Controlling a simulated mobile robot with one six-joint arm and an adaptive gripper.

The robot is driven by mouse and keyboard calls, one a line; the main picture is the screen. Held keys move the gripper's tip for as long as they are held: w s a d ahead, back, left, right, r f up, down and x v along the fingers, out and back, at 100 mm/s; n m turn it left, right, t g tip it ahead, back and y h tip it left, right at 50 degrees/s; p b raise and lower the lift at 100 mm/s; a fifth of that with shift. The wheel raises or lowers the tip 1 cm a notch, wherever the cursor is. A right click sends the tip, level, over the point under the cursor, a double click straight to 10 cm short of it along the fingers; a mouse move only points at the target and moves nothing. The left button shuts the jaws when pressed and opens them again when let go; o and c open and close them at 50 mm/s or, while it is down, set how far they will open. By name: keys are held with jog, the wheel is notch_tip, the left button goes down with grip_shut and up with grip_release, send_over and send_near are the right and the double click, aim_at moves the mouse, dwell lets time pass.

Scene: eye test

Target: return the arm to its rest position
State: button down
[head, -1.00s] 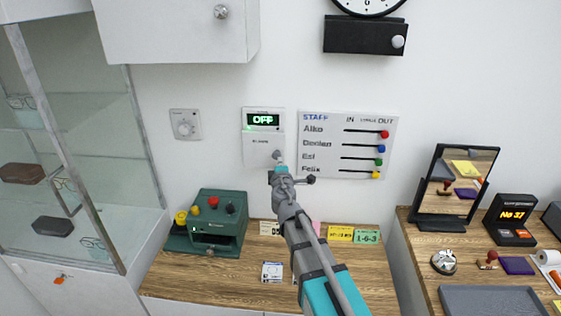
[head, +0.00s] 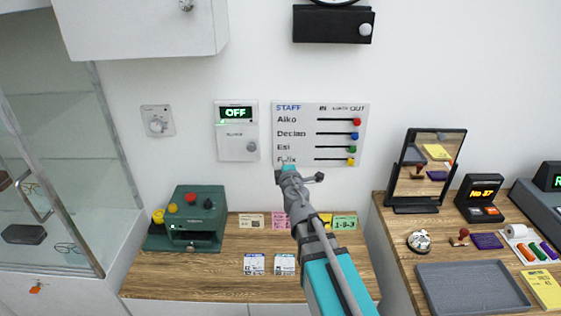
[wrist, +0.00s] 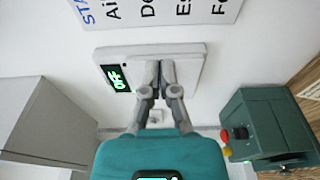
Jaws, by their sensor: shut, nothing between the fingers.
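My gripper (head: 284,166) is shut and empty, with its arm stretched up over the desk. In the head view its tip appears in front of the lower left corner of the staff board, to the right of the white wall unit (head: 229,144). The unit's display (head: 236,113) reads OFF, and a round grey knob (head: 252,146) shows at its lower right. In the wrist view the two fingers (wrist: 159,66) are together in front of the same unit (wrist: 188,66). The gap between fingertips and unit is hard to judge.
The staff board (head: 319,133) hangs on the wall. A green machine (head: 197,217) and several cards stand on the wooden desk (head: 210,276). A glass cabinet (head: 45,150) is at left. The right counter holds a mirror (head: 429,165) and grey tray (head: 470,287). A wall cupboard (head: 140,25) hangs above.

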dwell(0.3)
jog(key=s+d+f+m+g+h, duration=0.4)
jog(key=d+f+m, duration=0.1)
jog(key=d+m, duration=0.25)
jog(key=s+d+f+m+g+h, duration=0.4)
jog(key=d+f+m+g, duration=0.1)
jog(key=d+m, duration=0.25)
jog(key=s+a+f+m+g+y, duration=0.2)
jog(key=s+f+g+y, duration=0.1)
jog(key=s, duration=0.4)
jog(key=s+a+f+m+g+y, duration=0.2)
jog(key=s+f+g, duration=0.3)
jog(key=s, duration=0.3)
jog(key=shift+s+a+f+g+y, duration=0.15)
jog(key=shift+a+f+g+y, duration=0.15)
jog(key=shift+g+y, duration=0.3)
